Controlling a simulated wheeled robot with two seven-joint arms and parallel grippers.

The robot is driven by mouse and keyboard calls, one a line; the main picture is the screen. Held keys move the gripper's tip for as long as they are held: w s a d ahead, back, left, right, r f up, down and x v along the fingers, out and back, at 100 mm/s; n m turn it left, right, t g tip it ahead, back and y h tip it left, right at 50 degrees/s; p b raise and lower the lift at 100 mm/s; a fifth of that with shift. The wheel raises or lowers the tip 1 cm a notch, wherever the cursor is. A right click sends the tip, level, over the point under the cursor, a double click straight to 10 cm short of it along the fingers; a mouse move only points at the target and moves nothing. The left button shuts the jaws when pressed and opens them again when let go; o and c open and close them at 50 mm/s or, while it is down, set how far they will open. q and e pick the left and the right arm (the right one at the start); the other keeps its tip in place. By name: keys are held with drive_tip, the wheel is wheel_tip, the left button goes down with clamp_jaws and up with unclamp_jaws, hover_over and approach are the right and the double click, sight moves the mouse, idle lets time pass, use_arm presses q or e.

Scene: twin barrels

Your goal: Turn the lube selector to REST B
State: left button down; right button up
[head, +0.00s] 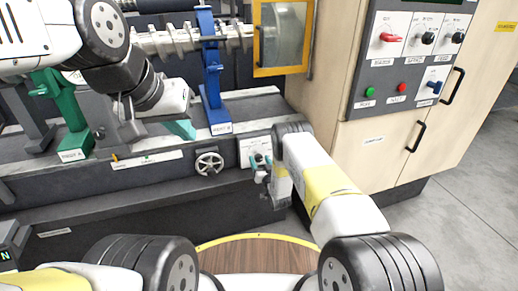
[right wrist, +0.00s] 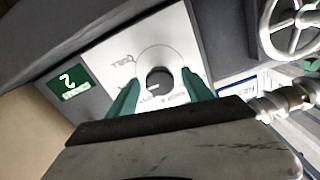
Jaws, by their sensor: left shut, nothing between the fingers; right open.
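The lube selector is a round black knob (right wrist: 158,80) on a white plate (right wrist: 124,62) in the right wrist view. The plate's lettering is upside down and only partly legible; I cannot tell which position the knob points to. In the head view the plate (head: 251,146) is on the machine's front, with the knob largely hidden by my right gripper (head: 262,161). My right gripper (right wrist: 160,76) is open, its teal fingers on either side of the knob in the picture; contact is not visible. My left gripper (head: 182,129) is shut and empty near the machine bed.
A handwheel (head: 209,163) is just left of the selector plate. A green rest (head: 68,120) and a blue rest (head: 211,80) stand on the bed. A control cabinet (head: 400,75) with knobs and buttons stands at the right, with open floor beyond.

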drive_tip(key=shift+w+a, duration=0.15)
drive_tip(key=shift+w, duration=0.35)
clamp_jaws()
drive_tip(key=n, duration=0.4)
drive_tip(key=shift+n, duration=2.4)
